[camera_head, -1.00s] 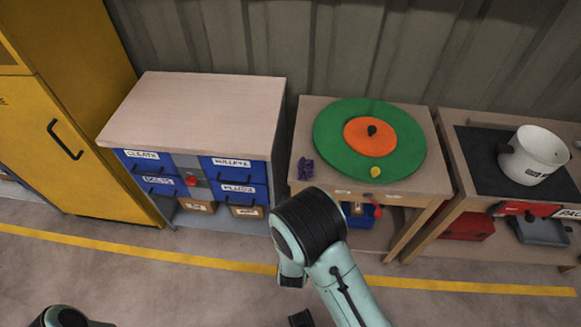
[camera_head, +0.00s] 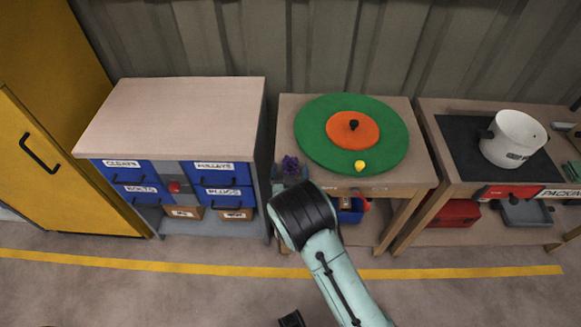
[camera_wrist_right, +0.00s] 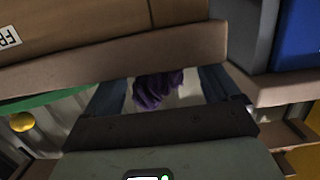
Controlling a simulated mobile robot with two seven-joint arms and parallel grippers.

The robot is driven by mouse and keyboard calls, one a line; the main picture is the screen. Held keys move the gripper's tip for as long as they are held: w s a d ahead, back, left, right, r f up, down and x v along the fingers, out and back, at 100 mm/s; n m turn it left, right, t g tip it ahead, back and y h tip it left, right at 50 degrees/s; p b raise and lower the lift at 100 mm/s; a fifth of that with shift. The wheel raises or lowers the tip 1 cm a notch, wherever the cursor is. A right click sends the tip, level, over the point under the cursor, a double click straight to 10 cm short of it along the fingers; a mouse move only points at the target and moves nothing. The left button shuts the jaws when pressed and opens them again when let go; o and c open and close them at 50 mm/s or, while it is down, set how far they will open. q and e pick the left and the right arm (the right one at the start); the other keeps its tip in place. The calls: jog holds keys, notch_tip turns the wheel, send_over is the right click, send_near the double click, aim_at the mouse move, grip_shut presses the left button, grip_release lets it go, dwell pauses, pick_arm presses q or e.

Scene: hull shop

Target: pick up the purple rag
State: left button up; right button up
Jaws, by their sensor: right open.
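The purple rag (camera_head: 290,165) is a small crumpled bundle at the left front corner of the wooden table (camera_head: 410,180) with the green disc. My right gripper (camera_head: 289,175) is open at that corner, its wrist and arm reaching up from the bottom of the head view. In the right wrist view the rag (camera_wrist_right: 155,88) shows between the two spread fingers of the right gripper (camera_wrist_right: 160,90). Whether the fingers touch it I cannot tell.
A green disc (camera_head: 315,130) with an orange disc (camera_head: 340,128) and yellow knob (camera_head: 360,166) fills most of the table top. A drawer cabinet (camera_head: 180,100) stands close on the left. A white pot (camera_head: 515,140) stands on the right bench.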

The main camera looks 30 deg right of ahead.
aim_at(290, 166)
jog(key=shift+w+d, duration=0.2)
jog(key=shift+w, duration=0.1)
jog(key=c, duration=1.1)
jog(key=shift+c, duration=0.2)
pick_arm(q)
jog(key=shift+g, duration=0.3)
jog(key=r+p, duration=0.1)
jog(key=s+r+p, duration=0.1)
jog(key=p, duration=0.1)
jog(key=r+p, duration=0.2)
jog(key=shift+s, duration=0.4)
pick_arm(e)
notch_tip(290, 166, up, 20)
